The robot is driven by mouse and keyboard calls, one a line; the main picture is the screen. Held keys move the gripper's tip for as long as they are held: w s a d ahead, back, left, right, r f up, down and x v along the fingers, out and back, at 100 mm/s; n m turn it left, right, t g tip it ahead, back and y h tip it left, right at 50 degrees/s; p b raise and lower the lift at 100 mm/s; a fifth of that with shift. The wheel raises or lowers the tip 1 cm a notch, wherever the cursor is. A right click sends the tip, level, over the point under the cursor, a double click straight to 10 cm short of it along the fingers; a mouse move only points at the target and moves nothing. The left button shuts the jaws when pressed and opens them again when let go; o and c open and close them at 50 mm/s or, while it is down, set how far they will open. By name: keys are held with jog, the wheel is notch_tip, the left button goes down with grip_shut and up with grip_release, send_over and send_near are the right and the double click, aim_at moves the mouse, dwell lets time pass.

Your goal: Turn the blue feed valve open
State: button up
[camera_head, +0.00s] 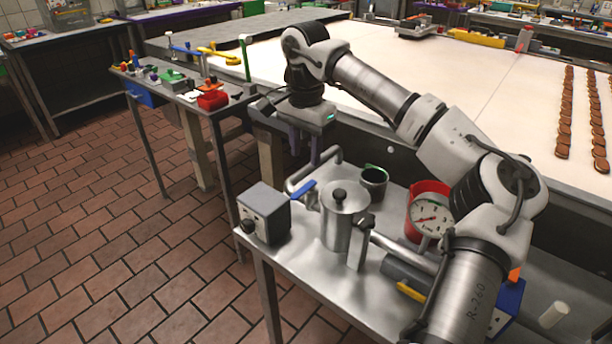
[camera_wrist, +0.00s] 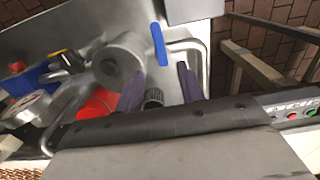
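The blue feed valve handle (camera_head: 303,189) is a short flat lever on the left side of a steel pot (camera_head: 340,222) with a black lid knob, on the metal side table. In the wrist view the blue handle (camera_wrist: 158,43) stands beyond my fingertips, beside a bent steel pipe. My gripper (camera_head: 305,156) points down, above and behind the handle, apart from it. In the wrist view my gripper (camera_wrist: 160,78) has its two dark fingers spread with a clear gap and nothing held. The valve body under the handle is partly hidden.
A grey box (camera_head: 264,213) with a knob stands left of the pot. A dark cup (camera_head: 374,183), a red-backed gauge (camera_head: 430,217) and steel pipes stand behind and right. The conveyor (camera_head: 490,75) lies beyond. Open tiled floor (camera_head: 120,230) is at left.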

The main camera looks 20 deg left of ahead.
aim_at(305, 187)
notch_tip(305, 187, down, 8)
jog(key=shift+f+p, duration=0.1)
jog(key=shift+p, duration=0.45)
grip_shut()
